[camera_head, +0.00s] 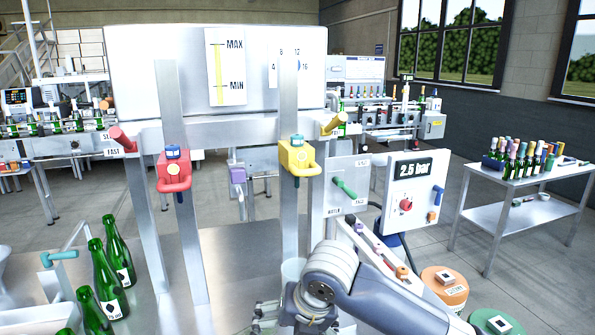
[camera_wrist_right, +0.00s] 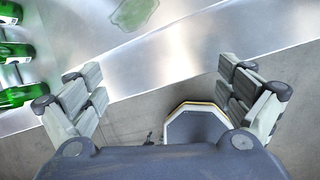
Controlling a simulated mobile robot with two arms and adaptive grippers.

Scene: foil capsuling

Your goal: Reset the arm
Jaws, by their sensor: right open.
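My right arm (camera_head: 375,295) comes in from the lower right in the head view, its wrist in front of the steel bench. Its gripper (camera_head: 262,318) points left and down at the bottom edge and is partly cut off. In the right wrist view the gripper (camera_wrist_right: 160,82) is open, its two fingers wide apart with nothing between them, above a steel surface edge and grey floor. My left gripper is not in view.
Green bottles (camera_head: 105,275) stand at the left of the steel bench (camera_head: 235,255); some also show in the right wrist view (camera_wrist_right: 15,50). A red clamp (camera_head: 174,172) and a yellow clamp (camera_head: 297,157) sit on uprights. A pressure panel (camera_head: 413,190) stands right. Orange (camera_head: 446,290) and green (camera_head: 497,322) bins stand beside my arm.

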